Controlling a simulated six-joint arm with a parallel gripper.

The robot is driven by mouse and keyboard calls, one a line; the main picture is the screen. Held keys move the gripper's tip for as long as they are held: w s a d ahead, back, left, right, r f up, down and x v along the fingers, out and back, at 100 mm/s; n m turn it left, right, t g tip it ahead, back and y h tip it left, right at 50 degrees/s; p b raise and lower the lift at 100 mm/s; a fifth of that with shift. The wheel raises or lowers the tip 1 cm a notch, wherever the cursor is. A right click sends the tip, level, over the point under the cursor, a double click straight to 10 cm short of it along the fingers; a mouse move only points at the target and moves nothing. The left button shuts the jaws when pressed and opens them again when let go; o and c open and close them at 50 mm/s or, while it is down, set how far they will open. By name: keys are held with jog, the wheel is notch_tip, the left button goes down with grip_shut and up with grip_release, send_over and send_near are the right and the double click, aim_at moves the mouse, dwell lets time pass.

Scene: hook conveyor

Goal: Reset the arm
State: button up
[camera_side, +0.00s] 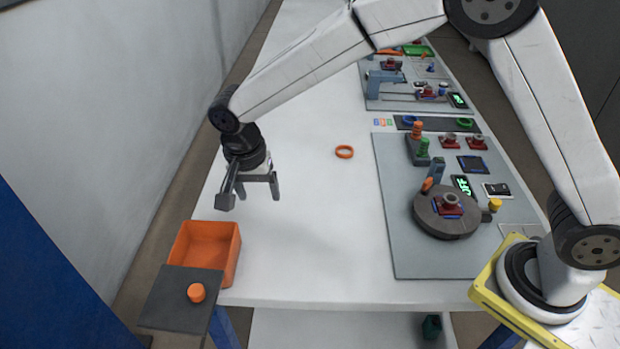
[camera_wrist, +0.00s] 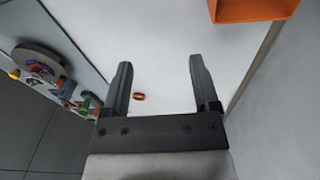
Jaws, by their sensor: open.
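My gripper (camera_side: 250,195) hangs at the end of my outstretched arm, above the left side of the white table (camera_side: 300,250). Its two fingers are apart with nothing between them. In the wrist view my gripper (camera_wrist: 160,85) also shows both fingers spread and empty over the white surface.
An orange open bin (camera_side: 236,262) stands at the table's near left corner, close below my gripper. Beside it a dark plate (camera_side: 165,310) bears an orange cylinder (camera_side: 196,293). A grey panel (camera_side: 400,240) with a round turntable (camera_side: 432,220) fills the right side. The table's middle is mostly clear.

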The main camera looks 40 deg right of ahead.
jog(key=s+d+n+t+y, duration=0.1)
jog(key=s+d+n+t, duration=0.1)
jog(key=s+d+n, duration=0.7)
jog(key=s+d, duration=0.7)
jog(key=d, duration=0.4)
jog(key=shift+f+n+t, duration=0.3)
jog(key=shift+f, duration=0.05)
